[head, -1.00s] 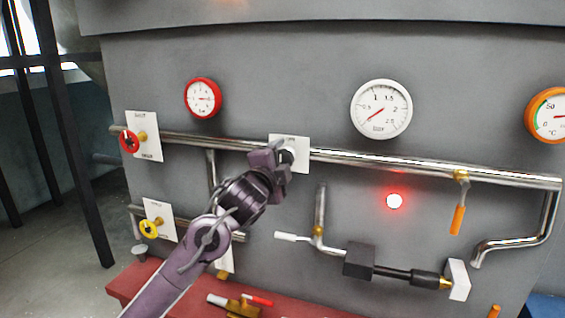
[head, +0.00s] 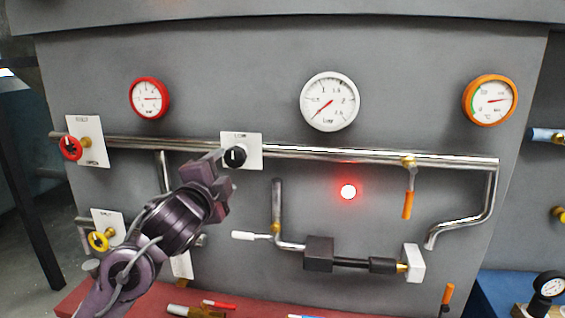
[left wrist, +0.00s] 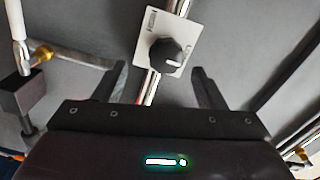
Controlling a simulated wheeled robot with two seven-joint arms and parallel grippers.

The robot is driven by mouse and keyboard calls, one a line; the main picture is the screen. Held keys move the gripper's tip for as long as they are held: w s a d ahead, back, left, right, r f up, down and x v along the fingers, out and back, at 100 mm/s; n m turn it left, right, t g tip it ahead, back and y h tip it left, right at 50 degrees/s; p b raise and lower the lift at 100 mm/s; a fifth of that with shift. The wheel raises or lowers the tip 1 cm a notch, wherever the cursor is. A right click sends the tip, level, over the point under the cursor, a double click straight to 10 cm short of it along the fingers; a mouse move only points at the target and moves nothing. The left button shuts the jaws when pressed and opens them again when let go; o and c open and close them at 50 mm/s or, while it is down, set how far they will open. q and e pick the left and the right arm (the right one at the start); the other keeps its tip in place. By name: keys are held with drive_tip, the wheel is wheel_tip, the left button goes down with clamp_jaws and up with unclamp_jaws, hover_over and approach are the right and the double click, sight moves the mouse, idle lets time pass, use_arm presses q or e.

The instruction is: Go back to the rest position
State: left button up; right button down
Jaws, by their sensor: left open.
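My left gripper (head: 222,182) is open and empty, just below and left of a black knob (head: 235,157) on a white plate (head: 255,151). In the left wrist view, the open fingers (left wrist: 160,82) stand apart, with the black knob (left wrist: 166,57) ahead of them and nothing between them. My right gripper is not in view.
A steel pipe (head: 380,157) runs across the grey press (head: 450,50). A red lamp (head: 348,191) glows. Red (head: 70,148) and yellow (head: 100,240) valve wheels sit at the left. Orange (head: 408,205) and white (head: 243,235) levers project from the pipework. A red bench (head: 75,303) lies below.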

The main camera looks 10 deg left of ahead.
use_arm(q)
drive_tip(key=s+d+f+n+g, duration=0.1)
drive_tip(key=s+f+n+g, duration=0.35)
drive_tip(key=f, duration=0.75)
drive_tip(key=s+d+f+n+g, duration=0.1)
drive_tip(key=s+f+n+g, duration=0.35)
drive_tip(key=f, duration=0.75)
drive_tip(key=s+f+n+g, duration=0.25)
drive_tip(key=s+f, duration=0.45)
drive_tip(key=s, duration=0.4)
drive_tip(key=s+f+n+g, duration=0.25)
drive_tip(key=s+f, duration=0.35)
drive_tip(key=s, duration=0.4)
wheel_tip(320, 180, down, 31)
drive_tip(key=s+g, duration=0.2)
drive_tip(key=s, duration=0.1)
drive_tip(key=s+a+f, duration=0.2)
drive_tip(key=s+f, duration=0.6)
drive_tip(key=s, duration=0.1)
drive_tip(key=s+a+f, duration=0.2)
drive_tip(key=s+f, duration=0.7)
drive_tip(key=s, duration=0.1)
drive_tip(key=shift+f+m+g+y, duration=0.25)
drive_tip(key=shift+m+g+y, duration=0.05)
drive_tip(key=shift+g, duration=0.1)
